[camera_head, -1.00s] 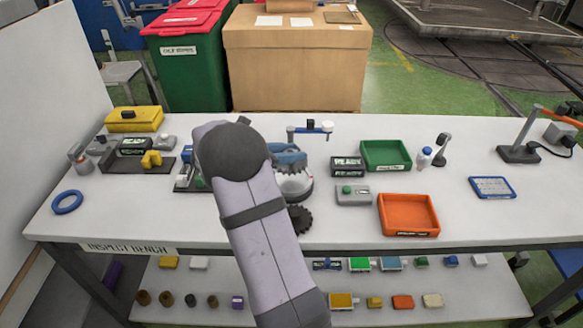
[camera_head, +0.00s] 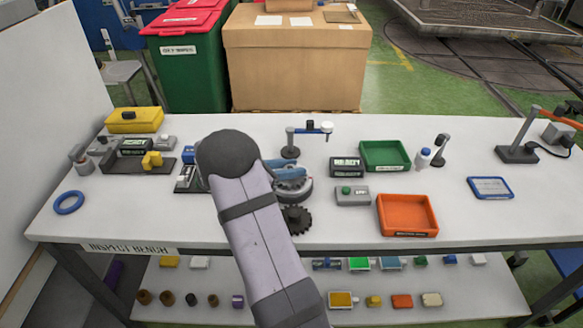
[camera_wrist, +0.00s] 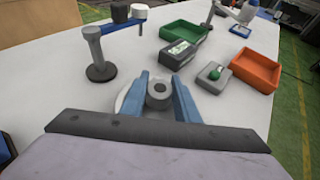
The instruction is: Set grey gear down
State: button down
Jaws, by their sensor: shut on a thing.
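My gripper (camera_head: 286,169) has blue fingers and is shut on the grey gear, seen in the head view (camera_head: 291,184) just below the fingers. In the wrist view the gear's round grey hub (camera_wrist: 158,94), with a hole in its top, sits between the two fingertips (camera_wrist: 160,88). A pale round surface (camera_wrist: 124,98) shows around and under the hub, partly hidden by the fingers. In the head view the gear is over or on a round light base; I cannot tell whether it touches. A separate dark toothed gear (camera_head: 296,219) lies on the bench in front of it.
A post stand with a blue arm (camera_head: 290,151) rises close behind my gripper. A black display box (camera_head: 346,167), a grey box with a green button (camera_head: 352,196), a green tray (camera_head: 385,155) and an orange tray (camera_head: 407,215) stand to the right.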

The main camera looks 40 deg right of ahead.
jog(key=shift+f, duration=0.1)
jog(key=c, duration=1.4)
grip_release()
jog(key=shift+o, duration=0.2)
jog(key=b+v, duration=0.2)
jog(key=v, duration=1)
